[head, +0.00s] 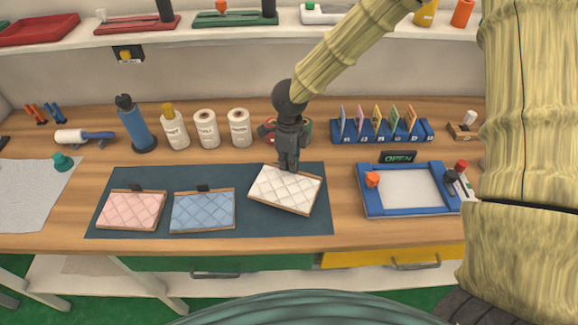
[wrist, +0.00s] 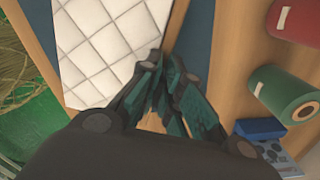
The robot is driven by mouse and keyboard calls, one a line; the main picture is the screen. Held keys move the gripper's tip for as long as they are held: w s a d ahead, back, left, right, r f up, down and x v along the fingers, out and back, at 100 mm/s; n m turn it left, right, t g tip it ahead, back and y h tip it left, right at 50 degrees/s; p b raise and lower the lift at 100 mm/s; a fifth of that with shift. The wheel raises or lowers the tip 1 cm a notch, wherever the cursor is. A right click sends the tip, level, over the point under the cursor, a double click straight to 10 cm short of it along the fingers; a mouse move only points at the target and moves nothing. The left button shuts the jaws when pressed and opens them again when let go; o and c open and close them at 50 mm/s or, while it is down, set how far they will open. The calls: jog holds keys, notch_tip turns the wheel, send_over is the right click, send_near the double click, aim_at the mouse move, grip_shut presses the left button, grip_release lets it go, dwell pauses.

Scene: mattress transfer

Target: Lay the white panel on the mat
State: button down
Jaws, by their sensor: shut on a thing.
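The white quilted panel (head: 285,190) has a wooden edge and sits at an angle over the right part of the dark blue-grey mat (head: 270,225). It also fills the upper left of the wrist view (wrist: 105,45). My gripper (head: 288,165) is at the panel's far edge, shut on it. In the wrist view the fingers (wrist: 165,110) close near the panel's corner, and the exact contact is hidden. I cannot tell whether the panel touches the mat or is slightly above it. A pink panel (head: 132,210) and a blue panel (head: 203,211) lie on the mat to the left.
A blue-framed tray (head: 365,200) stands right of the mat. Behind are white rolls (head: 207,128), bottles (head: 174,128), and a blue rack (head: 380,131) of coloured cards. A red roll and a green roll (wrist: 290,95) lie near the gripper. The counter's front edge is close to the mat.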

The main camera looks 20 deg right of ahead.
jog(key=shift+w+f+p, duration=0.15)
jog(key=shift+f+p, duration=0.5)
jog(key=shift+f, duration=1.1)
jog(key=shift+f, duration=0.1)
jog(key=c, duration=1.6)
grip_release()
notch_tip(320, 180, up, 12)
jog(key=shift+w+d+r+b, duration=0.1)
jog(key=shift+b, duration=0.95)
